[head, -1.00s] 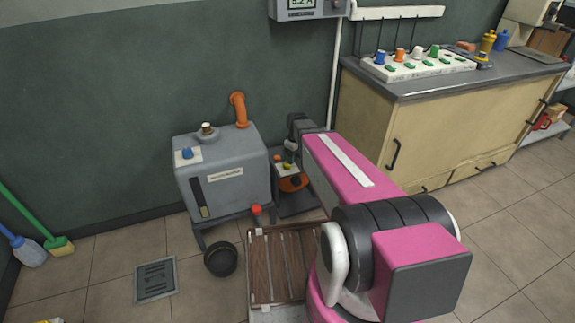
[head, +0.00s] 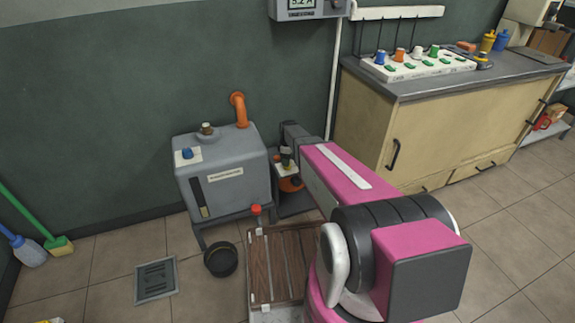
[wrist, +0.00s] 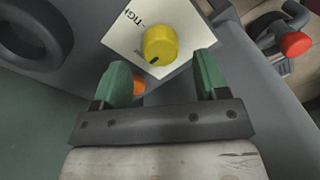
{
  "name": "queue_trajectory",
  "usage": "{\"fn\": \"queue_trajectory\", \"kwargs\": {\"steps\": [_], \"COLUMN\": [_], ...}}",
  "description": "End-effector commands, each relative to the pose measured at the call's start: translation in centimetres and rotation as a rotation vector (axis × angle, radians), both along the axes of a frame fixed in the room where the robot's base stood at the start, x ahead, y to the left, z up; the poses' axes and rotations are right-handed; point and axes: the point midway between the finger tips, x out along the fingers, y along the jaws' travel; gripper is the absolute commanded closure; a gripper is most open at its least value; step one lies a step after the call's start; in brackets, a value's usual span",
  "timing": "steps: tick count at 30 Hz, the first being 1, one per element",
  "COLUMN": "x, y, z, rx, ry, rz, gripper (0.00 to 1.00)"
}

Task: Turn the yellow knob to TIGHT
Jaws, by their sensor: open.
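The yellow knob (wrist: 160,44) sits on a white card (wrist: 122,40) with partly visible lettering reading "TIGH" at its left side. A dark mark shows on the knob's lower-left edge in the wrist view. My gripper (wrist: 162,66) is open, with its green fingers apart on the left and right just below the knob in the picture. I cannot tell whether either finger touches it. In the head view my gripper (head: 287,157) is over the white card (head: 289,170), and the knob is hidden behind it.
A grey tank (head: 225,180) with an orange pipe (head: 239,108) stands left of the knob. A cream cabinet (head: 440,135) stands to the right.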

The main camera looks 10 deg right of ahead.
Motion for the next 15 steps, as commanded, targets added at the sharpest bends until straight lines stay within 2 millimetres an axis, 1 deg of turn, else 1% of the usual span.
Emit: {"fn": "queue_trajectory", "kwargs": {"steps": [1, 6, 10, 15], "x": [0.0, 0.0, -0.1, -0.1], "y": [0.0, 0.0, 0.1, 0.1], "z": [-0.9, -2.8, -3.5, -3.6], "rx": [0.0, 0.0, 0.0, 0.0], "ry": [0.002, 0.001, 0.0, 0.0], "rz": [0.0, -0.001, -0.001, -0.001], "gripper": [0.33, 0.33, 0.33, 0.33]}}
